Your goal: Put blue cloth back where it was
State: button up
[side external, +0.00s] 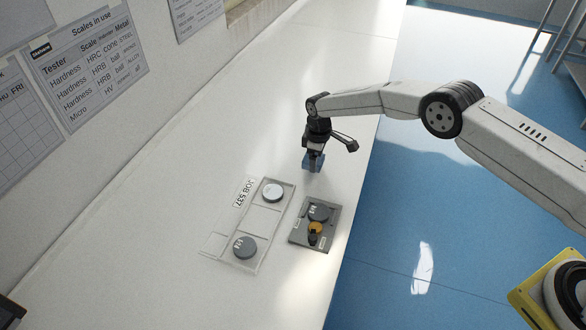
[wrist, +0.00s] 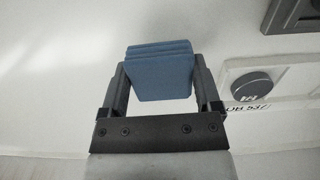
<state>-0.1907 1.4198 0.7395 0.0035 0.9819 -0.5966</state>
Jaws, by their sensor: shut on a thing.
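The blue cloth (side external: 312,162) is a small folded square block. My gripper (side external: 314,150) is shut on it over the white bench, behind the tester plate. In the wrist view the blue cloth (wrist: 160,72) sits between the two fingers of my gripper (wrist: 160,85), with its layered edge showing at the top. I cannot tell for certain whether the cloth touches the bench.
A clear tray (side external: 262,222) holds two grey discs beside a "JOB 537" label (side external: 245,192). A dark grey plate (side external: 298,236) carries a disc (side external: 319,212) and an orange-brown round part (side external: 316,228). The bench behind is clear; its right edge drops to blue floor.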

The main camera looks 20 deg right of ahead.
jog(key=shift+f, duration=1.15)
jog(key=shift+f, duration=0.1)
jog(key=o, duration=1)
jog(key=shift+r, duration=6.1)
